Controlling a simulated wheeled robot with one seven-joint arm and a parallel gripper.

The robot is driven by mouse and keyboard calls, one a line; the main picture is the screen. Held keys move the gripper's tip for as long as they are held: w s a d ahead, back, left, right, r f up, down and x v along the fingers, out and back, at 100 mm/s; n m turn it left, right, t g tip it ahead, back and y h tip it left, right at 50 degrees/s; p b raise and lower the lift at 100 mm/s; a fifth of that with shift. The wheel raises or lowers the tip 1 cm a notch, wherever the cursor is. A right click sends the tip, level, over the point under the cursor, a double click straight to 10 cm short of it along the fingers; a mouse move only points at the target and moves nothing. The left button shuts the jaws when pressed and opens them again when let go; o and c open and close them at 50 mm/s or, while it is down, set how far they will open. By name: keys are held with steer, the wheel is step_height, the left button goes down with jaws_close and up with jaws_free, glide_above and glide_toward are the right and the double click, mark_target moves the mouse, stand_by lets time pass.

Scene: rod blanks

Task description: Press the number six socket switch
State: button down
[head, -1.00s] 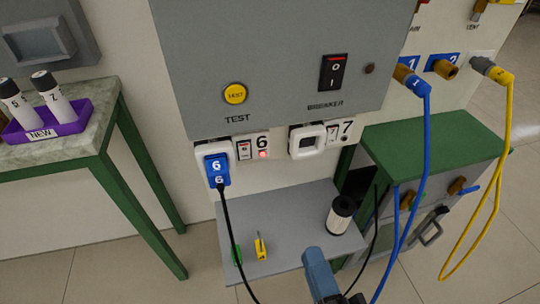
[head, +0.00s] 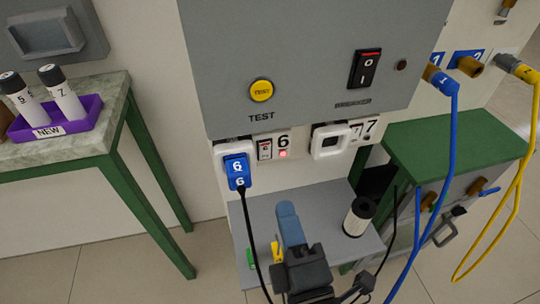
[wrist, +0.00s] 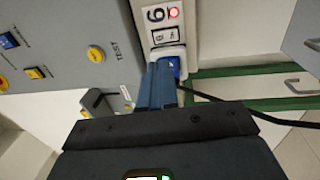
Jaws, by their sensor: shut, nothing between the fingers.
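The number six socket (head: 220,155) is on the wall panel, with a blue plug (head: 237,170) marked 6 in it. Its small rocker switch (head: 264,148) is to the right of the plug, beside a 6 label and a lit red lamp (head: 283,154). The wrist view shows the switch (wrist: 163,36) and lamp (wrist: 173,12) turned sideways. My gripper (head: 287,208) is shut and empty, below the switch in the head view. In the wrist view its blue fingers (wrist: 158,70) overlap part of the blue plug (wrist: 176,65); contact cannot be told.
Socket seven (head: 329,141) is to the right. The grey box above bears a yellow TEST button (head: 261,90) and a breaker switch (head: 365,69). A black cable hangs from the plug. A grey shelf (head: 335,265) below holds a black-and-white cylinder (head: 359,217).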

steer(key=p, duration=0.3)
glide_toward(266, 148)
steer(key=x, duration=0.5)
steer(key=shift+w, duration=0.1)
steer(key=shift+x, duration=0.8)
steer(key=shift+p, duration=0.3)
